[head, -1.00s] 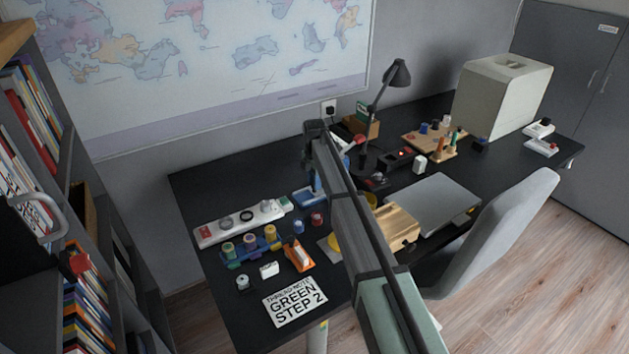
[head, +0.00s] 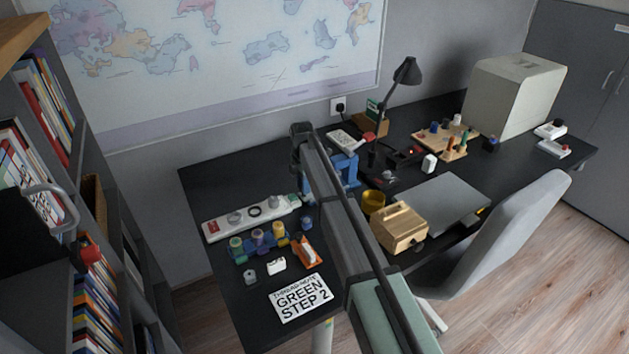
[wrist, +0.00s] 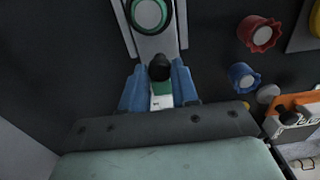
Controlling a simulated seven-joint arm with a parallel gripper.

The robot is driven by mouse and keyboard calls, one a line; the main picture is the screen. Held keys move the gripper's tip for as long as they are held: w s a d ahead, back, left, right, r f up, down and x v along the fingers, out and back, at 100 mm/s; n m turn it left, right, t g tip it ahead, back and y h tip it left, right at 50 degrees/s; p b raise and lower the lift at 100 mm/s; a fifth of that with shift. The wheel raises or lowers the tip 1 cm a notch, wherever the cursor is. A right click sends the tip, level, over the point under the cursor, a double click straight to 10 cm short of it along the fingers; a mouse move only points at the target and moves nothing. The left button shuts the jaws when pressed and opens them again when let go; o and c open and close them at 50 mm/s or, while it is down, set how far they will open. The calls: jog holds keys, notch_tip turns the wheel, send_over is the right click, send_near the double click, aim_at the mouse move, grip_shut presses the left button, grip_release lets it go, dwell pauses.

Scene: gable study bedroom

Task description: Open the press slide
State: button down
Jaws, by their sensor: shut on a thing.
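In the wrist view, my gripper (wrist: 159,80) has its two blue fingers closed around a black knob (wrist: 160,67). The knob is at the near end of a pale grey slide plate (wrist: 170,45), which bears a round green-rimmed seat (wrist: 149,14). A small green and white part shows between the fingers below the knob. In the head view, the blue press frame (head: 347,170) stands at the back of the desk, just right of my arm. My arm hides most of the slide and fingers there, so how far the slide is out cannot be told.
A blue jar (wrist: 244,77), a red jar (wrist: 259,33) and an orange dispenser (wrist: 295,108) stand right of my gripper. A white strip (head: 250,214), spools (head: 257,240) and a note card (head: 300,297) lie left. A wooden box (head: 399,228) stands right of my arm.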

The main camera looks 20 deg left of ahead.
jog(key=c, duration=0.8)
grip_release()
jog(key=shift+c, duration=0.2)
notch_tip(320, 180, up, 14)
jog(key=shift+f, duration=0.1)
